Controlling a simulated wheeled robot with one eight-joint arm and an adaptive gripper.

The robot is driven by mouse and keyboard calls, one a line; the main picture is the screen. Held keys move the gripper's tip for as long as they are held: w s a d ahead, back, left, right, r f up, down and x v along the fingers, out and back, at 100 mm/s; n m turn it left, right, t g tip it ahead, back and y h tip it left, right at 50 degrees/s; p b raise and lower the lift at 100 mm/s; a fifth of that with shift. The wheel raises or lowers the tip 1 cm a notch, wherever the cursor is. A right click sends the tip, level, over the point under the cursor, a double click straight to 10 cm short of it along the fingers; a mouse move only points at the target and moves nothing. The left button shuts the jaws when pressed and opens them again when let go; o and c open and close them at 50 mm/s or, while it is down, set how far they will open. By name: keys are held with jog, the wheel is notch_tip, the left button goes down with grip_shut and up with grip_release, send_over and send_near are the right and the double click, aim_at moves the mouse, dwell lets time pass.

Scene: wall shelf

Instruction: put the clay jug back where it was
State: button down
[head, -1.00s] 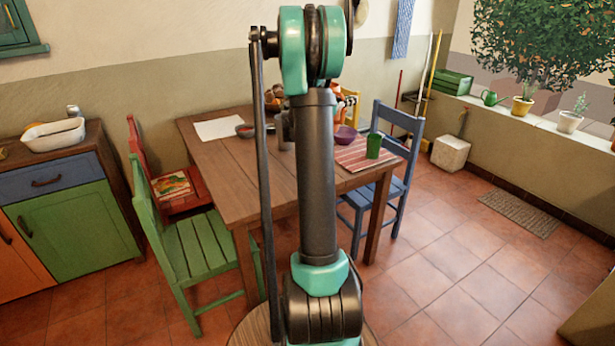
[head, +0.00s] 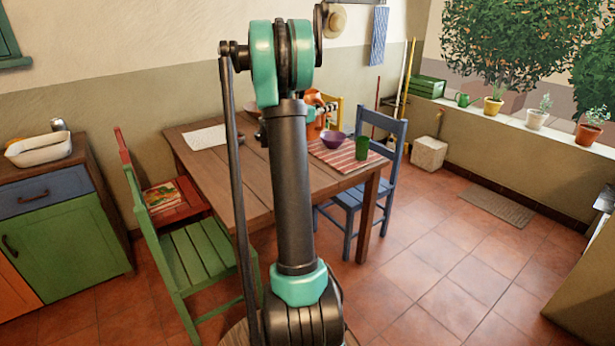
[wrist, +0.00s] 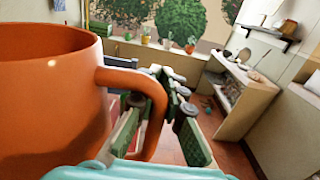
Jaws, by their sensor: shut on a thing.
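The clay jug (wrist: 50,95) is orange-brown and fills the left side of the wrist view, close to the camera. Its handle (wrist: 155,105) passes between the fingers of my gripper (wrist: 160,118), which is shut on it. The jug's rim is at the top and it looks roughly upright; its base is out of the picture. In the head view an orange part of the jug (head: 314,108) shows just right of my arm, above the far side of the table; my arm hides much of that area.
The wooden table (head: 215,165) holds a purple bowl (head: 333,140), a green cup (head: 362,147) and a striped mat (head: 352,160). Chairs stand around it. In the wrist view a small wall shelf (wrist: 270,33) hangs above a cluttered counter (wrist: 245,78) at right.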

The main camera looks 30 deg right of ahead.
notch_tip(320, 180, down, 20)
jog(key=shift+r, duration=0.25)
dwell(0.6)
jog(key=c, duration=1.6)
grip_release()
jog(key=s+a+f, duration=0.1)
jog(key=s+a, duration=0.1)
jog(key=a, duration=1.5)
jog(key=s+a+f+m+t+y, duration=0.1)
jog(key=s+a+f+m+y, duration=0.1)
jog(key=s+a+m+y, duration=0.7)
jog(key=s+a+f+m+t+y, duration=0.2)
jog(key=s+a+m+y, duration=0.7)
jog(key=s+a, duration=0.8)
jog(key=a+f, duration=0.1)
jog(key=a, duration=0.2)
jog(key=shift+s+f+m, duration=0.15)
jog(key=shift+s+m, duration=0.1)
jog(key=shift+m, duration=0.15)
